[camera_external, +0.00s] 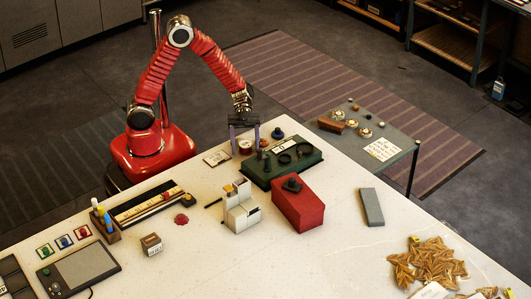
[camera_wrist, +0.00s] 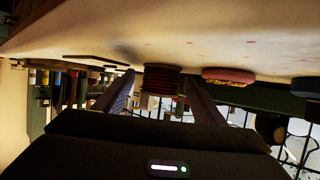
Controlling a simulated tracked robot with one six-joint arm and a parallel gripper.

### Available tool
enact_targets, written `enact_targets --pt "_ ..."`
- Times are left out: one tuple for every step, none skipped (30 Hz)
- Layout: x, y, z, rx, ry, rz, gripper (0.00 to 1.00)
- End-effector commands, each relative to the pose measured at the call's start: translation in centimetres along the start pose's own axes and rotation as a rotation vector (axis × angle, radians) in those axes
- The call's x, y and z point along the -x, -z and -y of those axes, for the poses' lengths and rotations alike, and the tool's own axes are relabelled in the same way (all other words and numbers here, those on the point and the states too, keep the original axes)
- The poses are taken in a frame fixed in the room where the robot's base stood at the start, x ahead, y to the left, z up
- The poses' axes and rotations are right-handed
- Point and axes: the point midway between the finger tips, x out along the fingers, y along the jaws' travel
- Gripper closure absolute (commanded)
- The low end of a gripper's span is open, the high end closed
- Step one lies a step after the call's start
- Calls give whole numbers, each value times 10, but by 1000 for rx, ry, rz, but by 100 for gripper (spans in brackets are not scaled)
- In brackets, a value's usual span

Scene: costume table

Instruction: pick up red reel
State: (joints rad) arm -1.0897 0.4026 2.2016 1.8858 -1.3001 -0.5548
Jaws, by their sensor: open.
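The red reel (camera_external: 245,147) stands on the white table near its back edge, left of the green tray. My gripper (camera_external: 245,139) points down over it, with one purple finger on each side of the reel in the outside view. In the wrist view the dark red, ribbed reel (camera_wrist: 163,80) shows between the open fingertips of my gripper (camera_wrist: 160,83). I cannot tell whether either finger touches it. The fingers partly cover the reel's sides.
The green tray (camera_external: 292,172) with dark rings lies close to the right. A flat card (camera_external: 217,158) lies to the left. A red box (camera_external: 298,205) and a white block holder (camera_external: 240,208) stand in front. A pink round thing (camera_wrist: 228,76) shows beside the reel in the wrist view.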

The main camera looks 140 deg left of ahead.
Motion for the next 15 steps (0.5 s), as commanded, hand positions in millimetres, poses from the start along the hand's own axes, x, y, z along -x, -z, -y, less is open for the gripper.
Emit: enact_targets --pt "0 0 0 0 0 0 36" --pt "0 0 0 0 0 0 36" --pt "0 0 0 0 0 0 36" --pt "0 0 0 0 0 0 36" --pt "0 0 0 0 0 0 36" --pt "0 0 0 0 0 0 36" --pt "0 0 0 0 0 0 36" --pt "0 0 0 0 0 0 36" --pt "0 0 0 0 0 0 39" --pt "0 0 0 0 0 0 41" --pt "0 0 0 0 0 0 43" --pt "0 0 0 0 0 0 46" --pt "0 0 0 0 0 0 48" --pt "0 0 0 0 0 0 50" --pt "0 0 0 0 0 0 53"
